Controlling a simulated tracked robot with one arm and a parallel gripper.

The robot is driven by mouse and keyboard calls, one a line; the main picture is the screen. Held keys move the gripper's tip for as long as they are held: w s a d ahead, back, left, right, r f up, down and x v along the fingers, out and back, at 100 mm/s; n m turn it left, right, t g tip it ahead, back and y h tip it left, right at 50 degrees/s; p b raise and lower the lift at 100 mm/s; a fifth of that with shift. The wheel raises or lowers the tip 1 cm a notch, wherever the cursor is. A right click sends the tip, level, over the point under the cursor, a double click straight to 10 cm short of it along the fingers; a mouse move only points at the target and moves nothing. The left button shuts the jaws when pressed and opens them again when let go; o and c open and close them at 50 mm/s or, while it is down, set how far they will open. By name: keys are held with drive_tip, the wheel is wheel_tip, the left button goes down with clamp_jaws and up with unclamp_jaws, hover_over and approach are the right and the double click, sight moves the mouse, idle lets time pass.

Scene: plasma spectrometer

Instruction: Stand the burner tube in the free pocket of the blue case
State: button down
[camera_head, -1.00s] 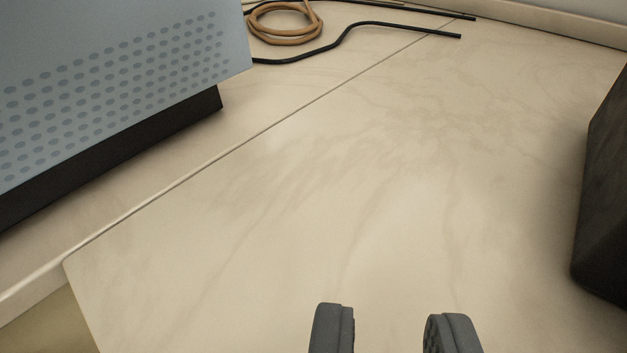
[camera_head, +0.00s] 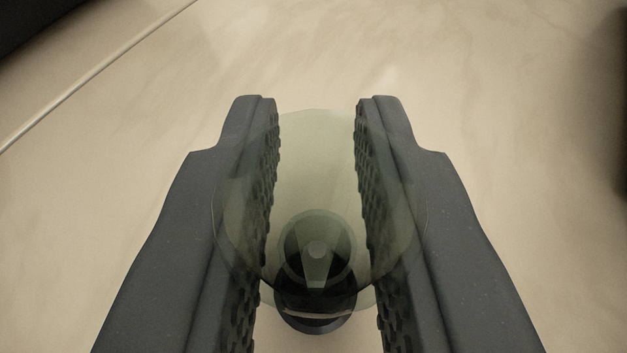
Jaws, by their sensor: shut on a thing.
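The burner tube (camera_head: 318,180) is a clear, faintly green glass piece with a wide round rim, seen nearly end-on between the fingers. A dark round part with a pale centre shows through and below it. My gripper (camera_head: 316,115) is shut on the tube, one ridged dark finger on each side. The rim spreads over the inner parts of both fingers, so the exact contact is hidden. I cannot tell whether the tube's lower end touches the surface. The blue case and its free pocket are not in view.
A pale veined worktop (camera_head: 480,80) fills the view and is clear ahead of the fingers. A thin seam (camera_head: 100,75) crosses it at upper left. Dark shapes show at the top left corner and the right edge (camera_head: 618,110).

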drive_tip(key=c, duration=1.3)
unclamp_jaws()
drive_tip(key=shift+s+r, duration=0.3)
drive_tip(key=shift+s, duration=0.05)
drive_tip(key=v, duration=1.1)
drive_tip(key=shift+b, duration=0.35)
drive_tip(key=shift+s, duration=0.15)
